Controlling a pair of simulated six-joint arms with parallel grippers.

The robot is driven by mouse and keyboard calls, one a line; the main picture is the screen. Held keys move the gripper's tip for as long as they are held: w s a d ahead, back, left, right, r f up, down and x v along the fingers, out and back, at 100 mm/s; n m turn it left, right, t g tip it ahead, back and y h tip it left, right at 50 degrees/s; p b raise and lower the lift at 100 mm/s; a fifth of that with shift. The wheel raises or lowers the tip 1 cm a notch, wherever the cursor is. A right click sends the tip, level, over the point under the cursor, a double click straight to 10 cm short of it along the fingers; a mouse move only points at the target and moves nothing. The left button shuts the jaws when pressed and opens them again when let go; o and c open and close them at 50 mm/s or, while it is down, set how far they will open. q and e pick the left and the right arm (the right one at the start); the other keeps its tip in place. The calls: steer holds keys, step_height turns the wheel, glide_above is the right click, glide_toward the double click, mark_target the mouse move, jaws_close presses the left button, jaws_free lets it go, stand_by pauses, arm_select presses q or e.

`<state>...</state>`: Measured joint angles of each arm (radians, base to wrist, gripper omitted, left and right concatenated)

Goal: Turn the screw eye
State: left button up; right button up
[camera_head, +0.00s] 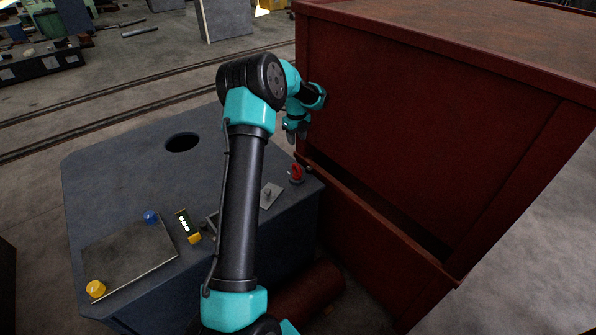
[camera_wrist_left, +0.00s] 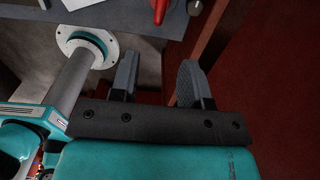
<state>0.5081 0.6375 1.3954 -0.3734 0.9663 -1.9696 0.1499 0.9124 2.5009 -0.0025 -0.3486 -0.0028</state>
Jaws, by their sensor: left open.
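A small red piece (camera_head: 297,173), which looks like the screw eye, stands on the right corner of the blue-grey machine top. It also shows, cut off, at the top edge of the left wrist view (camera_wrist_left: 159,8). My left gripper (camera_head: 296,135) hangs beyond it in the head view, close to the dark red cabinet, with its fingers apart and empty. In the left wrist view my left gripper (camera_wrist_left: 158,70) has its two grey fingers spread with nothing between them. The red piece lies beyond the fingertips, not touching them. My right gripper is in neither view.
The machine top (camera_head: 120,165) carries a metal plate with a blue knob (camera_head: 151,217) and yellow knob (camera_head: 96,289), a small display (camera_head: 184,222) and a grey plate (camera_head: 271,196). The tall dark red cabinet (camera_head: 420,130) closes off the right side. My arm hides part of the top.

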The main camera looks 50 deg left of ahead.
mark_target(297, 170)
arm_select(q)
step_height(297, 170, down, 17)
stand_by(0.6)
jaws_close()
stand_by(0.4)
